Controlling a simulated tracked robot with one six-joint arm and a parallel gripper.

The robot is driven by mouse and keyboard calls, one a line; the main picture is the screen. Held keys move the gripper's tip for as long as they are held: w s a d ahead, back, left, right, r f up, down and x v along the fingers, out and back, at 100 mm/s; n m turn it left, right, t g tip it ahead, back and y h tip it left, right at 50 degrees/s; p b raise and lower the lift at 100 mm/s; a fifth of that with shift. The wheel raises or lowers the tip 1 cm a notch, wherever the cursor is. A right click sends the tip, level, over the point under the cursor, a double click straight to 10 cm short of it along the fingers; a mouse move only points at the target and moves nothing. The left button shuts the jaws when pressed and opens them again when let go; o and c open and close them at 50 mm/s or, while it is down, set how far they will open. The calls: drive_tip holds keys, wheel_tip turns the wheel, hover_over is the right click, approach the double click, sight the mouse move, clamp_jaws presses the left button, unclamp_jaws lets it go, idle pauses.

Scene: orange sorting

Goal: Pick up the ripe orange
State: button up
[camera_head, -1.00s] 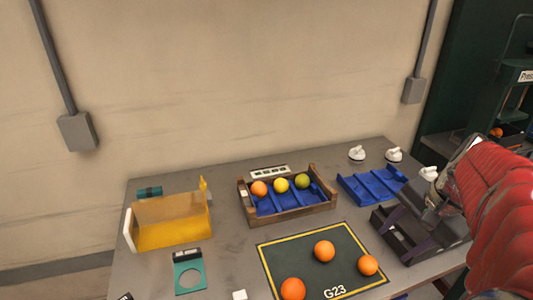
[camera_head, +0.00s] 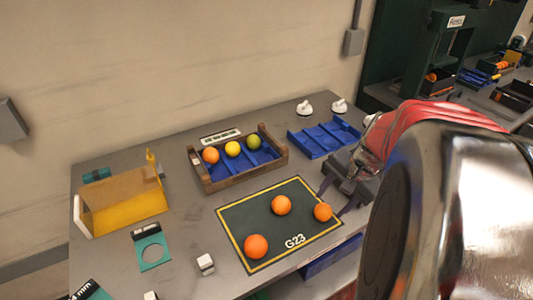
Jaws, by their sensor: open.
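Three oranges lie on a dark green mat (camera_head: 245,220) with a yellow border and the label G23. One orange (camera_head: 256,246) is at the front left, one (camera_head: 281,205) is near the middle, and one (camera_head: 323,212) is at the right edge. All three look a similar orange colour. My gripper (camera_head: 333,203) is open and empty, with its dark fingers pointing down close to the right orange. I cannot tell whether they touch it. A wooden crate (camera_head: 209,185) with blue dividers holds an orange, a yellow and a green fruit at its back.
A blue tray (camera_head: 322,140) lies behind my gripper, with two white knobbed objects (camera_head: 305,108) behind it. A yellow box (camera_head: 125,207) and a teal ring gauge (camera_head: 151,250) are at the left. A small white cube (camera_head: 205,263) sits near the front.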

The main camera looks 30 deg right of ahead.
sight(326, 208)
drive_tip(key=shift+x, duration=2.55)
drive_tip(key=shift+d, duration=0.1)
drive_tip(key=c, duration=0.8)
